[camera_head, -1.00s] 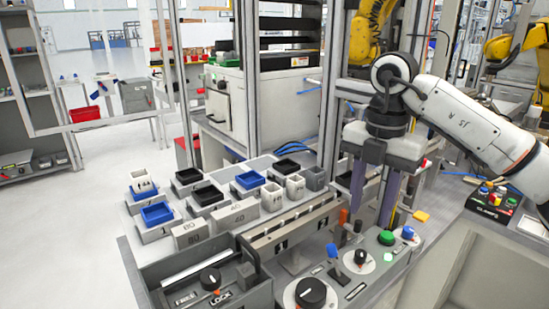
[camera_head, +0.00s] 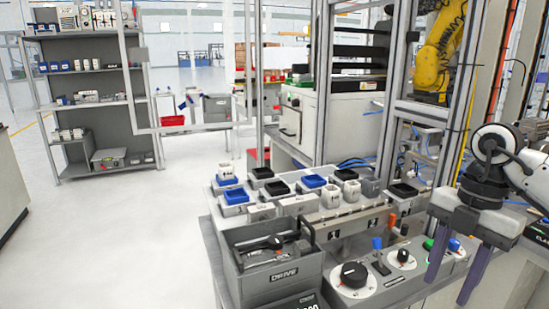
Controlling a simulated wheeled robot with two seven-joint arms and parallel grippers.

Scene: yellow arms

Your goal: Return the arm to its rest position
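My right gripper (camera_head: 454,268) is at the right of the head view, pointing down. Its two purple fingers are spread apart with nothing between them. They hang in front of the right end of the control panel (camera_head: 387,284), near the green button (camera_head: 428,244) and a blue knob (camera_head: 454,245). I cannot tell how far the fingertips are from the panel. My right arm (camera_head: 527,170) comes in from the right edge. My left gripper is not in view.
A grey DRIVE bin (camera_head: 282,277) stands at the panel's left. Behind it, a fixture holds blue and black trays and several pale cups (camera_head: 331,196). Metal frame posts (camera_head: 325,90) rise behind. A shelf (camera_head: 92,115) stands far left, with open floor (camera_head: 130,235) before it.

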